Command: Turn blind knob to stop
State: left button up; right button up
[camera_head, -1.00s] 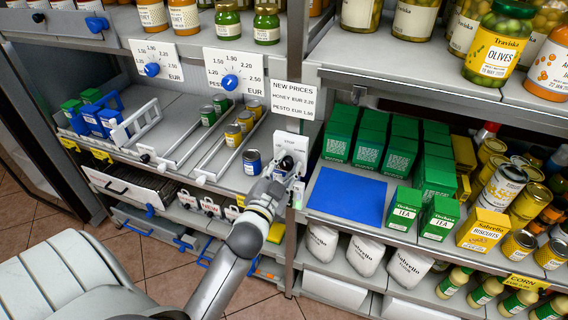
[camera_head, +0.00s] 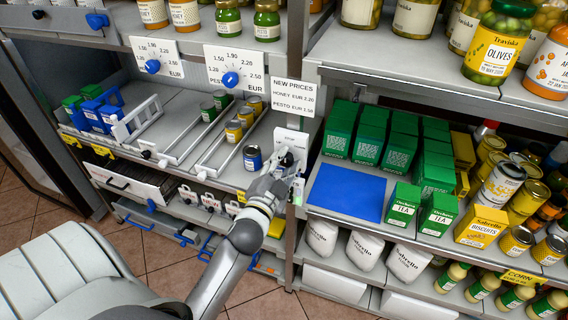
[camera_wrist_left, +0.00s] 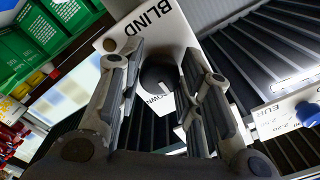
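The blind's black round knob (camera_wrist_left: 160,76) sits on a white plate (camera_wrist_left: 150,30) marked BLIND, with part of DOWN visible. In the head view the plate (camera_head: 291,139) is on the shelf post, with small print at its top. My left gripper (camera_head: 289,158) is at the plate and hides most of the knob there. In the left wrist view its two fingers (camera_wrist_left: 160,58) are apart, one on each side of the knob. I cannot tell whether either finger touches it. The knob's pointer is not clear. My right gripper is out of view.
A blue mat (camera_head: 347,192) and green tea boxes (camera_head: 437,213) stand on the shelf to the right. A blue-labelled can (camera_head: 252,158) stands close left of the gripper. A price card (camera_head: 293,97) hangs above the plate. Blue dial knobs (camera_head: 230,79) are at upper left.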

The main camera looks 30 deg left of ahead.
pick_arm(q)
jog(key=o, duration=0.3)
jog(key=v, duration=1.2)
jog(key=shift+f, duration=0.15)
